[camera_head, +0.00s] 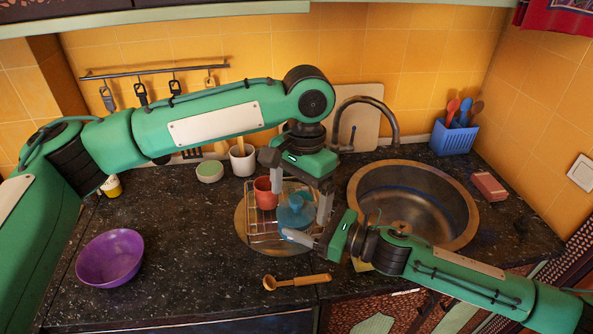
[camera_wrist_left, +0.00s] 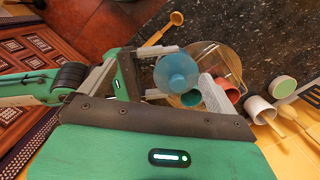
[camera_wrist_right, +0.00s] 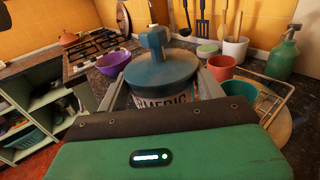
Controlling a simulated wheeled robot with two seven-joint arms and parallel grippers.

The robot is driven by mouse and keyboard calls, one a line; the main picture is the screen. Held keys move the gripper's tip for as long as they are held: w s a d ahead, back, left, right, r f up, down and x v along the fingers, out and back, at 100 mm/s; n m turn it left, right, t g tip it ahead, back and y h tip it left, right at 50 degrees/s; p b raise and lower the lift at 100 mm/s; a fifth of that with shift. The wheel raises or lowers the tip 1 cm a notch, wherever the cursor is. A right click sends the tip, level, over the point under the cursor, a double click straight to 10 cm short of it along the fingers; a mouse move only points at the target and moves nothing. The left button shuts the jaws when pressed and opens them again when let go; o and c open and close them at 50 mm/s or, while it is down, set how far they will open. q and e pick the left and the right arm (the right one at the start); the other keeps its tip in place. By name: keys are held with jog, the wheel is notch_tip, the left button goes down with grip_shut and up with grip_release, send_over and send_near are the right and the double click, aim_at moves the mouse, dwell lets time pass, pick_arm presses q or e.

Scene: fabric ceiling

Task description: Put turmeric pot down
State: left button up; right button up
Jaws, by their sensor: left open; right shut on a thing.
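The turmeric pot (camera_wrist_right: 160,72) has a blue lid with a knob, and part of its label, "MERIC", shows in the right wrist view. It also shows in the head view (camera_head: 294,212) and the left wrist view (camera_wrist_left: 177,73). My right gripper (camera_head: 304,228) is shut on the pot, coming from the right. The pot is upright over or at the wire dish rack (camera_head: 268,238); whether its base rests on anything is hidden. My left gripper (camera_head: 302,198) is open above the pot, its fingers spread to either side and apparently empty.
A red cup (camera_head: 265,192) stands in the rack beside the pot, and a teal cup (camera_wrist_right: 243,97) is there too. The sink (camera_head: 447,190) lies to the right. A wooden spoon (camera_head: 297,282) lies in front. A purple bowl (camera_head: 110,257) stands left, with clear counter between.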

pick_arm(q)
jog(key=t, duration=0.1)
send_near(296, 210)
jog(key=shift+w+a+f+h, duration=0.15)
jog(key=shift+w+a+h, duration=0.2)
jog(key=shift+h, duration=0.05)
pick_arm(e)
jog(key=shift+w, duration=0.15)
pick_arm(q)
notch_tip(296, 210, down, 12)
jog(key=shift+r, duration=0.15)
jog(key=shift+c, duration=0.2)
jog(key=c, duration=1)
jog(key=o, duration=1)
jog(key=shift+o, duration=0.2)
jog(key=shift+r, duration=0.15)
